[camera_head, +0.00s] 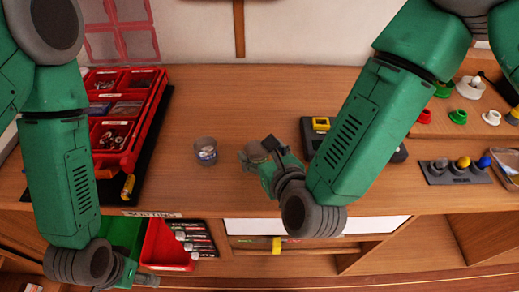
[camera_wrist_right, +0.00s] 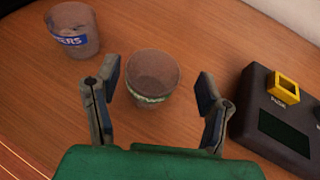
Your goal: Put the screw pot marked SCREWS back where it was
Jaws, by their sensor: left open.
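A small grey pot with a green label (camera_wrist_right: 152,80) stands upright on the wooden bench between the fingers of my right gripper (camera_wrist_right: 157,92). Its label is too blurred to read. A gap shows between it and the right-hand finger, and the gripper is open. In the head view my right gripper (camera_head: 258,155) hides most of that pot. A second pot with a blue label (camera_wrist_right: 73,28) ending in "ERS" stands to its left; it also shows in the head view (camera_head: 206,151). No label clearly reads SCREWS. My left gripper (camera_head: 142,281) is low at the left, open.
A black device with a yellow part (camera_wrist_right: 270,112) lies to the right of the green-label pot. A red organiser (camera_head: 128,110) stands at the left. Red and green bins (camera_head: 165,247) sit below the bench edge. Knobs and coloured pieces (camera_head: 459,168) are at the right.

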